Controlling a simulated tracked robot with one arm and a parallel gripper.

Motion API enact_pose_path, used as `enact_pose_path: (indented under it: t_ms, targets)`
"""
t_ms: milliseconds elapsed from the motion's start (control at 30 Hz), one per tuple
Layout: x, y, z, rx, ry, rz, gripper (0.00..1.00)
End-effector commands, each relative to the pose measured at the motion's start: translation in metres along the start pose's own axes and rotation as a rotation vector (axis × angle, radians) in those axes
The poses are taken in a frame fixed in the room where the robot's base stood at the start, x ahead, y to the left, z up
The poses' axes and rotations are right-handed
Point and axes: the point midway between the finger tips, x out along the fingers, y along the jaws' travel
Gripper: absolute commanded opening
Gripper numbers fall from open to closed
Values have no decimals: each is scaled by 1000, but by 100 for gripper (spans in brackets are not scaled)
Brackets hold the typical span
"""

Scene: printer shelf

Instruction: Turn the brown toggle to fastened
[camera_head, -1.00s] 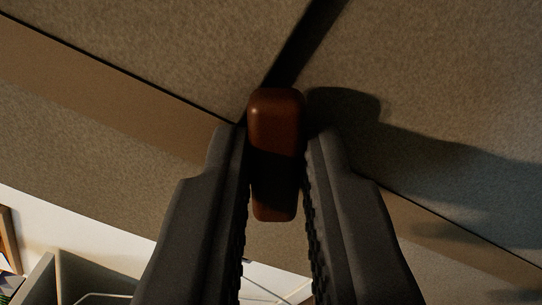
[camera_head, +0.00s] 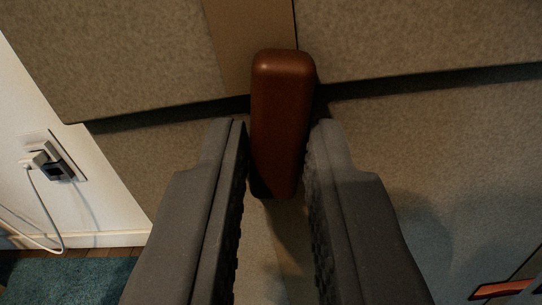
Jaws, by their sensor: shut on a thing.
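The brown toggle (camera_head: 281,115) is a rounded reddish-brown bar in the middle of the view. It stands upright in the picture and lies across the dark gap (camera_head: 420,84) between two speckled grey-beige panels, roughly at right angles to it. Its upper end is over the tan strip (camera_head: 232,45) of the upper panel; its lower end is over the lower panel. My gripper (camera_head: 278,140) is shut on the toggle, one dark ridged finger on each side of its lower half.
A white wall with a socket and plugged-in white cable (camera_head: 40,165) is at the left, above a blue-green rug (camera_head: 70,280). An orange-trimmed dark slot (camera_head: 503,290) is at the lower right. The panel around the toggle is otherwise clear.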

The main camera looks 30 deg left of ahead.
Motion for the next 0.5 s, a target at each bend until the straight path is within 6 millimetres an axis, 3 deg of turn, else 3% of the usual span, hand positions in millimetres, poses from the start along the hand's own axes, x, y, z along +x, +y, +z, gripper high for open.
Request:
enact_pose_path:
  t_ms: [500]
  targets:
    - [1,3,-4,-170,10,8,0]
